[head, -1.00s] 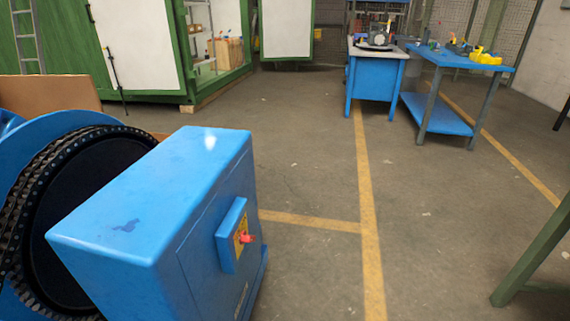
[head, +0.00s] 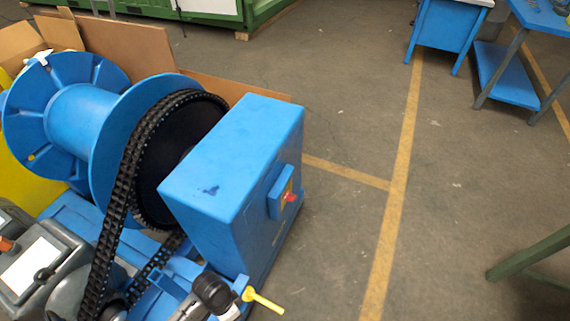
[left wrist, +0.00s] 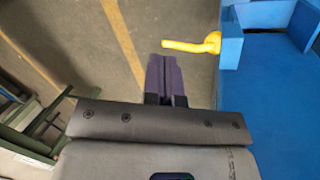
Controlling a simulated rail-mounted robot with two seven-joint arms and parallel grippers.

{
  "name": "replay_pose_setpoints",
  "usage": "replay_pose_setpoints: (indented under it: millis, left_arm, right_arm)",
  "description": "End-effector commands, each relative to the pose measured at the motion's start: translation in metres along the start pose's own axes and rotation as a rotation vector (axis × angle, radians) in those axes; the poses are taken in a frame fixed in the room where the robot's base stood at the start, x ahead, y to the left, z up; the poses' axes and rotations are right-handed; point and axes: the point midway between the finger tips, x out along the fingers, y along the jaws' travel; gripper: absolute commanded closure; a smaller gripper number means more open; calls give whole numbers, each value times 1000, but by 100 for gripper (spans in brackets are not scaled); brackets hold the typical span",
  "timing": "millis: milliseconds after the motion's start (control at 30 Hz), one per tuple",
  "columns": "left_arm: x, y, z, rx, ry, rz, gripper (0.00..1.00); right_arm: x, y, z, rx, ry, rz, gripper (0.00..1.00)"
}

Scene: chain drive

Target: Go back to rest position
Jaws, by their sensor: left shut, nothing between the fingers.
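In the left wrist view my left gripper (left wrist: 166,78) is shut and empty, with its dark fingers together above the floor. A yellow lever (left wrist: 190,46) sticks out from a blue frame (left wrist: 265,90) just beyond and to the right of the fingertips, apart from them as far as I can tell. In the head view the chain drive has a blue drum (head: 82,122), a dark chain (head: 122,190) around a large black sprocket, and a blue box (head: 225,165) with a red switch (head: 291,198). The yellow lever (head: 262,300) shows low in front of the box. My right gripper is not in view.
Brown cardboard sheets (head: 130,50) stand behind the drum. A blue cabinet (head: 447,28) and a blue bench (head: 505,75) stand at the back right. A green leg (head: 530,255) is at the right edge. The floor between, with yellow lines, is clear.

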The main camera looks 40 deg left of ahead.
Motion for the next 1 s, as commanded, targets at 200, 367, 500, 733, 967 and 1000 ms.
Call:
replay_pose_setpoints:
  millis: [200,367,500,733,967,1000]
  left_arm:
    - [-122,56,-7,43,173,-230,100]
    - [-185,84,-8,41,293,-321,100]
    - [-220,95,-8,36,316,-339,100]
    - [-275,112,-8,36,314,-338,100]
    - [-350,136,-8,37,313,-337,100]
    - [-363,140,-8,37,313,-337,100]
  right_arm:
    - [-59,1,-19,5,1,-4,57]
    - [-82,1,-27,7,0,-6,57]
    - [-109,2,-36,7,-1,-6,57]
    - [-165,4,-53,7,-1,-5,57]
    - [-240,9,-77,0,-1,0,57]
    - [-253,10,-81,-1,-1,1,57]
